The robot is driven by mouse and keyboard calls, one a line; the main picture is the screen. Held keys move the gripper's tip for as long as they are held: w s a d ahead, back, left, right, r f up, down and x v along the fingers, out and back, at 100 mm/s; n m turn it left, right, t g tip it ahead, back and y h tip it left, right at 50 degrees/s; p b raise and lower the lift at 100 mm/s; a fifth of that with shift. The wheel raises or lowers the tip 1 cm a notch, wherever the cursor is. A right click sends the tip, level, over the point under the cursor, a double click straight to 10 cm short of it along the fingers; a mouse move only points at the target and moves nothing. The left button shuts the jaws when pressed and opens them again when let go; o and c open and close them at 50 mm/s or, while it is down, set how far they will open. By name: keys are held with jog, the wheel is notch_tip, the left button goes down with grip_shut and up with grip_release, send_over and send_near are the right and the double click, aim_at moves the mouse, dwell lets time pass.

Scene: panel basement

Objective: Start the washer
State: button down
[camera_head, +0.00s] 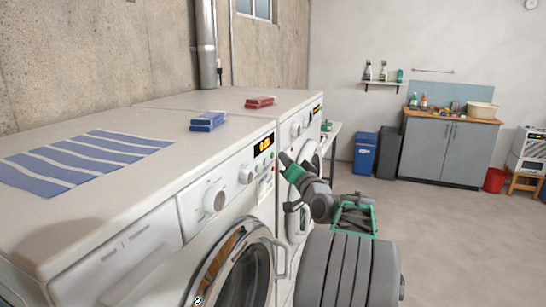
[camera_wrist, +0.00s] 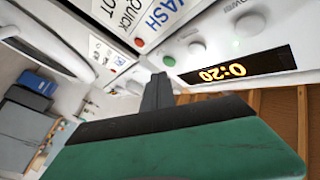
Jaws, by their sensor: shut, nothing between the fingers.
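The nearest white front-loading machine (camera_head: 222,180) has a round glass door, a large knob (camera_head: 214,200) and a lit orange display (camera_head: 264,144) on its front panel. My gripper (camera_head: 284,160) is at the right end of that panel, with its fingers together and empty. In the wrist view the closed fingertips (camera_wrist: 158,80) point at the panel, just below a small green button (camera_wrist: 169,61); I cannot tell whether they touch it. A red button (camera_wrist: 139,42) is beside it. The display (camera_wrist: 232,67) shows lit digits, upside down. Labels with "QUICK" and "WASH" (camera_wrist: 150,15) are partly cut off.
A second white machine (camera_head: 300,122) stands right behind the first. A blue box (camera_head: 208,121), a red box (camera_head: 260,102) and a striped blue cloth (camera_head: 85,160) lie on the tops. A blue bin (camera_head: 365,152) and grey cabinet (camera_head: 445,152) stand at the back.

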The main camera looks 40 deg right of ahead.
jog(key=shift+w, duration=0.15)
dwell(0.4)
jog(key=shift+w+a, duration=0.15)
jog(key=shift+w, duration=0.1)
